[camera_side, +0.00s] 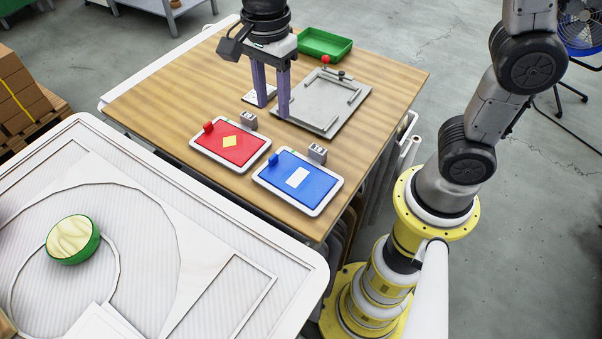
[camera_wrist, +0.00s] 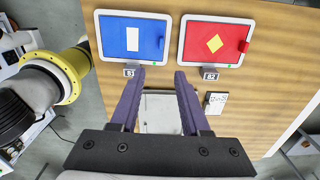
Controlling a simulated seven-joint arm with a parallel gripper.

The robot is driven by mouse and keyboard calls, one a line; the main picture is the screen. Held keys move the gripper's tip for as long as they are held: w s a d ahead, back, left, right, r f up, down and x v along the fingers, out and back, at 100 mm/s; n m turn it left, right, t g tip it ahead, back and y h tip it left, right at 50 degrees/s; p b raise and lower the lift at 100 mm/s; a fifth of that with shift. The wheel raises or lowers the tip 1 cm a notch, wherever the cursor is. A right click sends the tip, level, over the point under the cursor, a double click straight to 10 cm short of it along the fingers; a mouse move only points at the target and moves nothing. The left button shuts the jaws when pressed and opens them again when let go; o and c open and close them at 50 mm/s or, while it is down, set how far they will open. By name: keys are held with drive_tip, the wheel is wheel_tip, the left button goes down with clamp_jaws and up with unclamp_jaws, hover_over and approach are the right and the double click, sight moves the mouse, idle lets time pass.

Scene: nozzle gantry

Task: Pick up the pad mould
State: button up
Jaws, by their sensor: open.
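Nothing is plainly marked as the pad mould. Two framed panels with side knobs lie on the wooden table: a red panel with a yellow diamond (camera_side: 215,146) and a blue panel with a white rectangle (camera_side: 320,186). In the wrist view the blue panel (camera_wrist: 115,42) is upper left and the red panel (camera_wrist: 200,32) upper right. My gripper (camera_side: 272,108) is open and empty, pointing down beyond both panels, by the left side of a grey fixture plate (camera_side: 328,117). In the wrist view its fingertips (camera_wrist: 160,72) are apart, with the plate partly hidden between them.
A small numbered block stands by each panel (camera_side: 248,120) (camera_side: 317,153). A green tray (camera_side: 325,43) and a red knob (camera_side: 325,59) are at the back.

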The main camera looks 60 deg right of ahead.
sight(276, 153)
wheel_tip(276, 153, down, 13)
drive_tip(key=shift+r, duration=0.15)
idle(0.4)
drive_tip(key=shift+c, duration=0.3)
clamp_jaws()
drive_tip(key=shift+w+r, duration=0.1)
idle(1.0)
